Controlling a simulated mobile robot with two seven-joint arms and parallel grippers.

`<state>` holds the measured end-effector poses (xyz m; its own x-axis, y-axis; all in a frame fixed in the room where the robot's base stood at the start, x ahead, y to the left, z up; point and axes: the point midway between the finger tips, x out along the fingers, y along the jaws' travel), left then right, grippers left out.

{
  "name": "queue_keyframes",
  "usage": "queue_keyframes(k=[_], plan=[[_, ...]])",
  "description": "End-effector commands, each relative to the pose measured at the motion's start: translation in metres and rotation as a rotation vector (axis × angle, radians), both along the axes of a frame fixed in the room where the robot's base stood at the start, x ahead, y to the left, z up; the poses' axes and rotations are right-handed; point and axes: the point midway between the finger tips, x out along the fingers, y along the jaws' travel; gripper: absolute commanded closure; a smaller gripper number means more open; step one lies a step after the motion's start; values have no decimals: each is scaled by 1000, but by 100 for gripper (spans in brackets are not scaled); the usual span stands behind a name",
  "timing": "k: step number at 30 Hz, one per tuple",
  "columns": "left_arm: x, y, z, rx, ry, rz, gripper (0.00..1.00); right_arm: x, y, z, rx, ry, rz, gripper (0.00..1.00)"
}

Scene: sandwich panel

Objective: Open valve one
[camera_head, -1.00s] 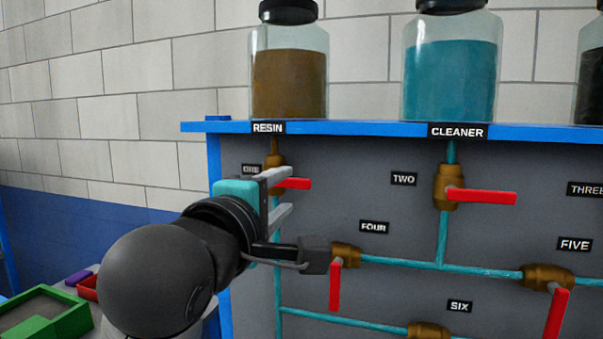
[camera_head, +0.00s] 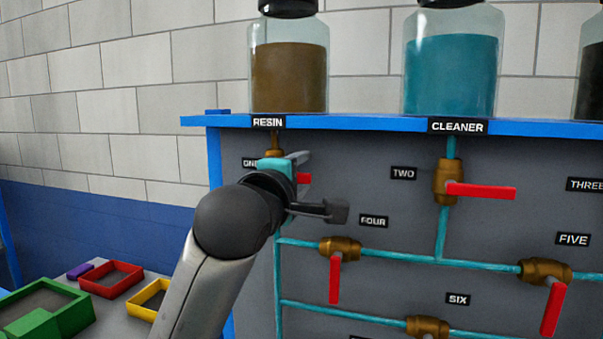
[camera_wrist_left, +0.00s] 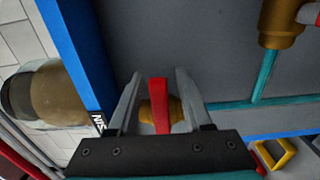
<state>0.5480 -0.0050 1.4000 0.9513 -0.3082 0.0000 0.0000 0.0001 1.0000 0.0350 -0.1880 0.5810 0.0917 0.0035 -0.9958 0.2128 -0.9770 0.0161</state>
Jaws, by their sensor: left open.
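Valve one is the brass valve under the resin jar. Its red handle (camera_head: 304,179) shows just past my left gripper (camera_head: 300,166) in the head view, and the rest of the valve is mostly hidden. In the left wrist view the red handle (camera_wrist_left: 159,103) stands between the two open fingers of my left gripper (camera_wrist_left: 158,95), with a gap on each side. The brass body (camera_wrist_left: 173,111) of valve one shows behind the handle. The label "ONE" (camera_head: 250,163) is partly covered. My right gripper is not in view.
The resin jar (camera_head: 289,75) and cleaner jar (camera_head: 452,65) stand on the blue shelf (camera_head: 360,121). Valve two's handle (camera_head: 482,191) and valve four's handle (camera_head: 335,278) are to the right. Red (camera_head: 112,292) and yellow (camera_head: 140,304) trays lie at lower left.

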Motion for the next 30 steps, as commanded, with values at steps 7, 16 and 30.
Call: queue_keyframes(k=[7,16,30], plan=[[0,0,0,0,0,0,69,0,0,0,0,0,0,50],[0,0,0,0,0,0,100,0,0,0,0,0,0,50],[0,0,0,0,0,0,100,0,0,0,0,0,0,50]])
